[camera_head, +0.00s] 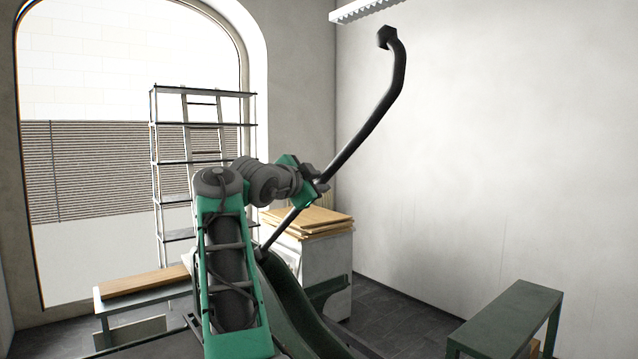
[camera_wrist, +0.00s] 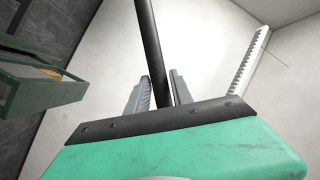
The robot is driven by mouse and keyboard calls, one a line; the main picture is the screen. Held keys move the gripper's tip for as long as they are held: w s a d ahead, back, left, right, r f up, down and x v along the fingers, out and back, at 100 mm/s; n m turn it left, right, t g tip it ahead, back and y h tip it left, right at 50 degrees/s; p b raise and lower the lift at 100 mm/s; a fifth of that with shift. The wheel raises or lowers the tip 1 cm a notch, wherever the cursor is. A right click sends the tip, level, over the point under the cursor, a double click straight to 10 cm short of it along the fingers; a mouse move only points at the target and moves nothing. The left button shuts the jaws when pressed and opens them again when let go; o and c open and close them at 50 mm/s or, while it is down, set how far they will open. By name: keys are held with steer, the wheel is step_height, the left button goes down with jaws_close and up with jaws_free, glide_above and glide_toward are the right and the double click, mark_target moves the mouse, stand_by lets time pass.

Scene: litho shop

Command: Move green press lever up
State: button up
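The press lever (camera_head: 372,118) is a long dark bar with a bent top and a knob (camera_head: 387,38) at its end. It rises to the upper right from the green press (camera_head: 290,290). My gripper (camera_head: 318,186) is at the lower middle part of the lever. In the wrist view, the lever (camera_wrist: 149,45) passes between the two grey fingers of my gripper (camera_wrist: 159,84). The fingers stand close on either side and look shut on it, though the contact itself is partly hidden behind the gripper body.
A cabinet (camera_head: 325,270) with wooden boards (camera_head: 310,218) on top stands behind the press. A metal shelf rack (camera_head: 205,162) is by the window. A green bench (camera_head: 510,318) is at the lower right. The wall side right of the lever is clear.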

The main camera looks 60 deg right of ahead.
steer(key=a, duration=0.2)
steer(key=a+b, duration=0.1)
steer(key=a, duration=0.2)
steer(key=s+a+r+b, duration=0.1)
steer(key=a, duration=0.1)
steer(key=shift+a, duration=0.3)
